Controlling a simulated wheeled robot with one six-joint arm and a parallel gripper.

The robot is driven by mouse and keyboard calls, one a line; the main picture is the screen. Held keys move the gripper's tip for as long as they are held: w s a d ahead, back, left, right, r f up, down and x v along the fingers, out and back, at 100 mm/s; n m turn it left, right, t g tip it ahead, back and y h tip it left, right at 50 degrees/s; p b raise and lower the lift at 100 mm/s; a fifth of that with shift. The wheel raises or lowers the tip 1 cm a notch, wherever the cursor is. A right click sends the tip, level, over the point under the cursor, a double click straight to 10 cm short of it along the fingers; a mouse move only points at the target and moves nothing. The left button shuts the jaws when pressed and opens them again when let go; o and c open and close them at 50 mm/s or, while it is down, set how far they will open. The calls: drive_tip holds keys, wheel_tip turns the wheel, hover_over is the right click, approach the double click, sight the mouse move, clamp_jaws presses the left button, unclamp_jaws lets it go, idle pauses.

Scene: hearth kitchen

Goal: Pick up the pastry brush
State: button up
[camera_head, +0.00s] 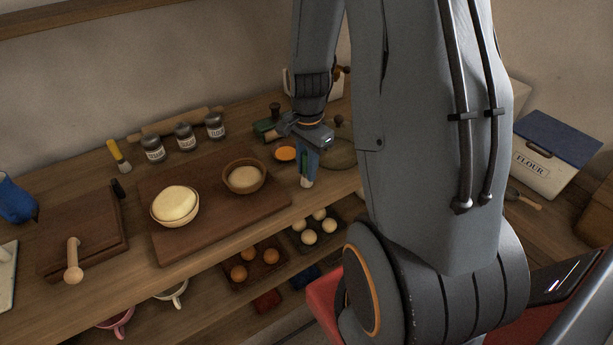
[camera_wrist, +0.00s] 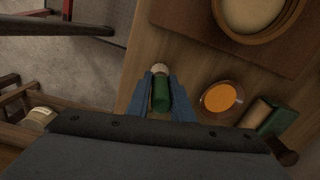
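A green thing with a pale cream end, which looks like a brush (camera_wrist: 160,94), is between my fingers in the wrist view. My gripper (camera_head: 308,168) points down over the counter near its front edge, right of the cutting board. In the wrist view my gripper's fingers (camera_wrist: 160,88) lie close along both sides of the green part and seem to press on it. Its pale tip sticks out past the fingertips. I cannot tell whether it touches the counter. Another brush-like tool, with a yellow handle (camera_head: 114,150) and pale end, is at the back left.
An orange-filled dish (camera_wrist: 219,97) is close to the right of my gripper in the wrist view. A cutting board (camera_head: 215,215) carries two bowls of dough. Several jars (camera_head: 185,137) and a rolling pin stand behind. Egg trays (camera_head: 252,262) are on the shelf below.

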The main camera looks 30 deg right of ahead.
sight(306, 152)
clamp_jaws()
drive_tip(key=shift+r, duration=0.1)
wheel_tip(306, 152, up, 9)
drive_tip(key=shift+w+r+b, duration=0.1)
drive_tip(key=shift+b, duration=0.85)
drive_tip(key=w+f+t+p, duration=0.1)
drive_tip(key=w+t+p, duration=0.3)
drive_tip(key=w, duration=0.7)
drive_tip(key=shift+w+d+f, duration=0.2)
drive_tip(key=shift+w+d, duration=0.05)
drive_tip(key=shift+d, duration=0.15)
